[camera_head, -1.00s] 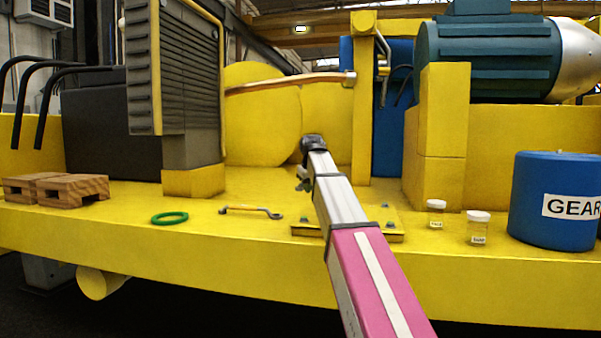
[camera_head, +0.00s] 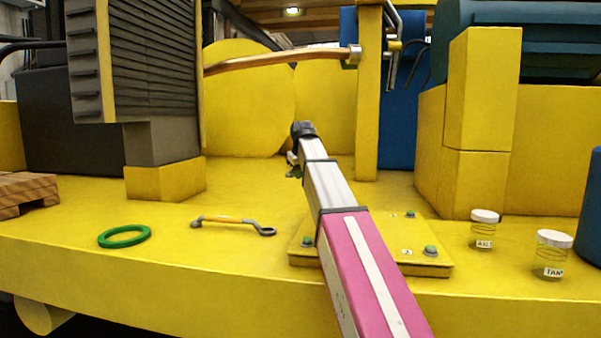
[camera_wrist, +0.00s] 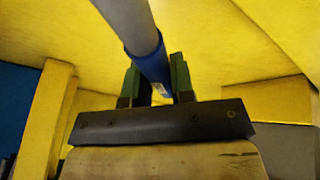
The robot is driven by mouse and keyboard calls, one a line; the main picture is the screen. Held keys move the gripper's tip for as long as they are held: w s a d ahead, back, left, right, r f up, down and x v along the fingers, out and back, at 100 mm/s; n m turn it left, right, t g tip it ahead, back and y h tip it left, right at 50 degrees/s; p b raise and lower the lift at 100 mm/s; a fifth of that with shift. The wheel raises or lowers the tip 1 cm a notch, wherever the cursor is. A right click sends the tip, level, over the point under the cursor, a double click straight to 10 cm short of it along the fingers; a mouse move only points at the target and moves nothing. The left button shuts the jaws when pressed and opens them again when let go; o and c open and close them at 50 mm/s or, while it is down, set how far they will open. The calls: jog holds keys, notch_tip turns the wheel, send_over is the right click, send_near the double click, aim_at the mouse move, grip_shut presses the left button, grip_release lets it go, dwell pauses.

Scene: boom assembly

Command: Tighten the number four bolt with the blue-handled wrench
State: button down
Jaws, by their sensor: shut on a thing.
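In the wrist view my gripper (camera_wrist: 158,85) is shut on the blue-handled wrench (camera_wrist: 150,62). The green finger pads sit on either side of its blue handle, and the grey shaft runs up out of the frame. In the head view my arm hides most of my gripper and the wrench. A yellow bolt plate (camera_head: 385,255) lies on the deck below my arm. Its green-topped bolts show at front left (camera_head: 307,241), front right (camera_head: 431,250) and back right (camera_head: 410,214). The small number labels are too small to read. The wrench's working end is out of view.
A yellow-handled wrench (camera_head: 235,222) and a green ring (camera_head: 124,236) lie left of the plate. Two jars, one nearer the plate (camera_head: 484,230) and one farther right (camera_head: 553,255), stand at right. A copper pipe (camera_head: 280,60) and a yellow post (camera_head: 368,110) are behind.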

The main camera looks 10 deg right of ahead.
jog(key=shift+f, duration=3.45)
jog(key=shift+d, duration=0.1)
jog(key=shift+w+d+m, duration=0.1)
jog(key=shift+d+m, duration=0.2)
jog(key=shift+d, duration=0.1)
jog(key=shift+w+d+m+h, duration=0.1)
jog(key=shift+d+m+h, duration=0.2)
jog(key=shift+d+m, duration=0.1)
jog(key=shift+w+d+m, duration=0.1)
jog(key=shift+d+m, duration=0.25)
jog(key=shift+m, duration=0.05)
jog(key=shift+a, duration=0.15)
